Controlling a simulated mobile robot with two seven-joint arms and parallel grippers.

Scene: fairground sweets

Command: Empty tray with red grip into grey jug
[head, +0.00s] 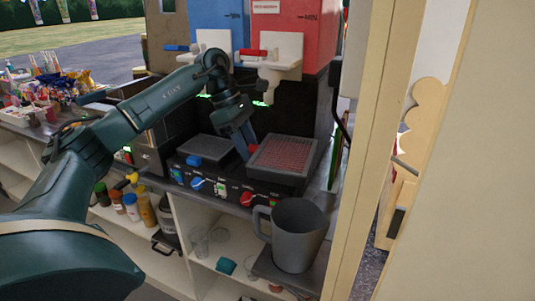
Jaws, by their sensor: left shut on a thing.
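The tray with the red grip (312,165) is a dark square drip tray with a reddish grid top. It sits at the right of the machine's base, below the red tank. My left gripper (246,148) reaches down at the tray's left front and is shut on its red grip (252,149), mostly hidden by the fingers. The grey jug (298,245) stands upright on a dark surface in front of and below the tray, its handle to the left. Its inside bottom is hidden. My right gripper is out of view.
A second tray (207,148) with a blue grip (194,161) lies to the left, below the blue tank (215,22). The red tank (298,40) and taps hang above. A pale post (365,150) rises close on the right. Bottles (147,210) stand on the shelf lower left.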

